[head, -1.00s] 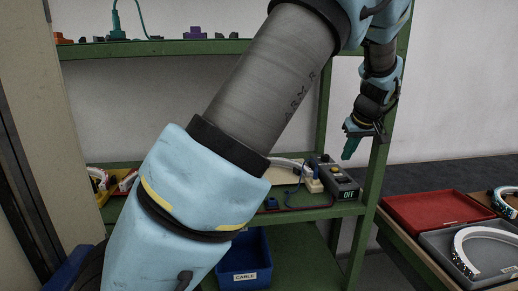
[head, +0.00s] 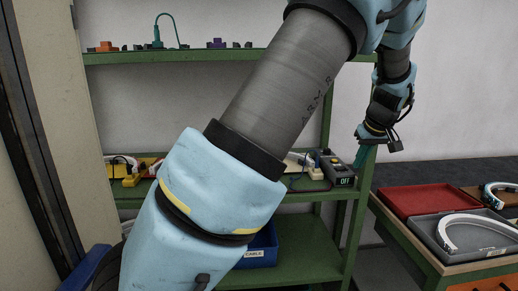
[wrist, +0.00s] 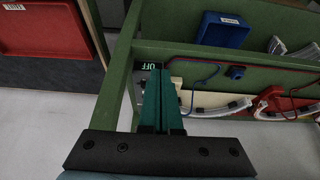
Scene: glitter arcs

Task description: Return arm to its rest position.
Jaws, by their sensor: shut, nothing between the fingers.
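My gripper (head: 364,154) hangs at the end of my bent arm, at the right side of the head view, in front of the green shelf's right post. Its teal fingers point downward and are together, with nothing between them. In the wrist view the shut fingers (wrist: 160,100) point toward the shelf, and their tips overlap the dark box marked OFF (wrist: 150,67). My upper arm crosses the middle of the head view and hides part of the shelf.
A green shelf (head: 180,56) holds small parts, a dark OFF box (head: 338,170) and a yellow bin (head: 127,180). A blue CABLE bin (head: 264,240) sits low. At right, a red tray (head: 415,200) and a grey tray (head: 490,247) with a white arc lie on a bench.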

